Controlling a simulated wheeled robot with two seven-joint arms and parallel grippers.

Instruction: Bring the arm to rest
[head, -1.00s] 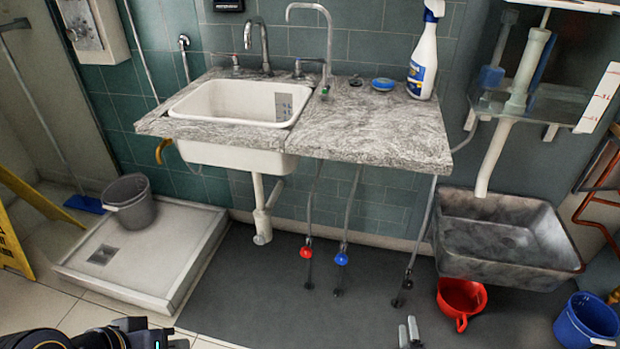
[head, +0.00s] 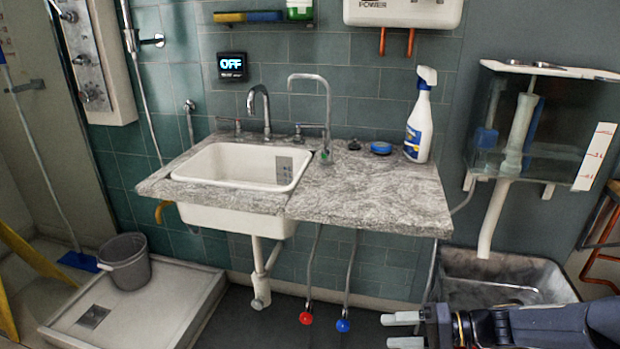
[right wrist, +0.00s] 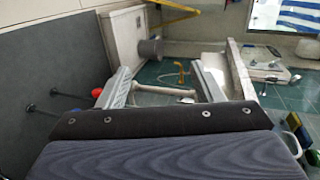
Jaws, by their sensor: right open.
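My right gripper (head: 404,331) comes in from the lower right of the head view, its two pale fingers pointing left, apart and empty. It is in front of the grey basin (head: 490,291) and hides part of it. In the right wrist view the two fingers (right wrist: 160,90) stand apart, with the white drain pipe (right wrist: 163,91) and tiled wall showing between them and nothing held. My left gripper is not in the head view.
The marble counter (head: 375,200) with the white sink (head: 240,170) is at the centre. A spray bottle (head: 418,120) stands on it. A red valve (head: 305,318) and a blue valve (head: 343,325) hang below. A grey bucket (head: 125,262) stands in the shower tray (head: 190,310) at left.

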